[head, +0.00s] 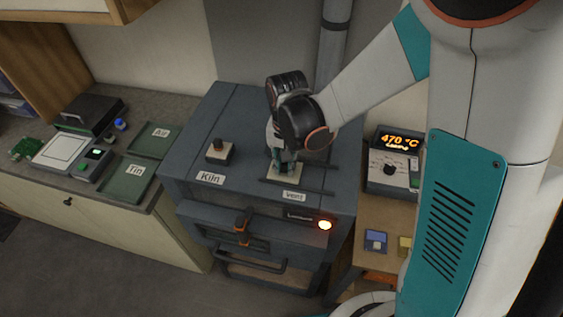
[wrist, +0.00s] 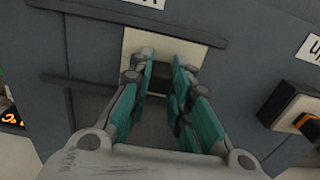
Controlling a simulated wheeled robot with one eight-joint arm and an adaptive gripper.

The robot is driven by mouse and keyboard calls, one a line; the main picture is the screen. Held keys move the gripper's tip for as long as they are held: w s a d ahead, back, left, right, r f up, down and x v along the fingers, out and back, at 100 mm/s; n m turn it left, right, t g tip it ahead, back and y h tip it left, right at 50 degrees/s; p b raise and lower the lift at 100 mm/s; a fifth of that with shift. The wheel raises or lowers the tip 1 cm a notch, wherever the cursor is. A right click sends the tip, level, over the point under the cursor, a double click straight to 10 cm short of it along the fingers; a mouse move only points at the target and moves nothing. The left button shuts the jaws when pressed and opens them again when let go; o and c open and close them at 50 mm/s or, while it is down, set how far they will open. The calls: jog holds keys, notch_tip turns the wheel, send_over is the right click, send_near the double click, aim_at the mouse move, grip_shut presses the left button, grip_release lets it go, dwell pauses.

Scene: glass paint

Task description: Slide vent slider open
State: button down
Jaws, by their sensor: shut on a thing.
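The vent slider (head: 285,173) is a pale plate on top of the dark kiln (head: 225,120), behind the "Vent" label (head: 293,196). In the wrist view the pale slider plate (wrist: 188,48) lies beside a dark rail (wrist: 100,18). My gripper (head: 284,165) points down over the plate. In the wrist view my gripper (wrist: 160,82) has its teal fingers closed around the slider's dark knob (wrist: 157,80), which is mostly hidden between them. A darker grey patch (wrist: 90,107) shows next to the plate, partly behind the fingers; I cannot tell how far the vent is open.
A second knob on a pale base (head: 219,150) stands left on the kiln top. A lit round lamp (head: 324,225) and a handle (head: 265,263) are on the kiln front. A 470 °C display (head: 397,140) stands right. Green trays (head: 128,178) lie on the left counter.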

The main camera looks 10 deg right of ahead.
jog(key=d, duration=0.2)
jog(key=s+d+b, duration=0.1)
jog(key=d, duration=0.1)
jog(key=s+d, duration=0.1)
jog(key=d, duration=0.2)
jog(key=shift+s+b, duration=0.25)
jog(key=shift+b, duration=0.05)
jog(key=c, duration=1.7)
grip_release()
jog(key=shift+o, duration=1.1)
jog(key=shift+d, duration=0.2)
jog(key=shift+a, duration=0.15)
notch_tip(320, 180, up, 12)
jog(key=shift+s, duration=0.15)
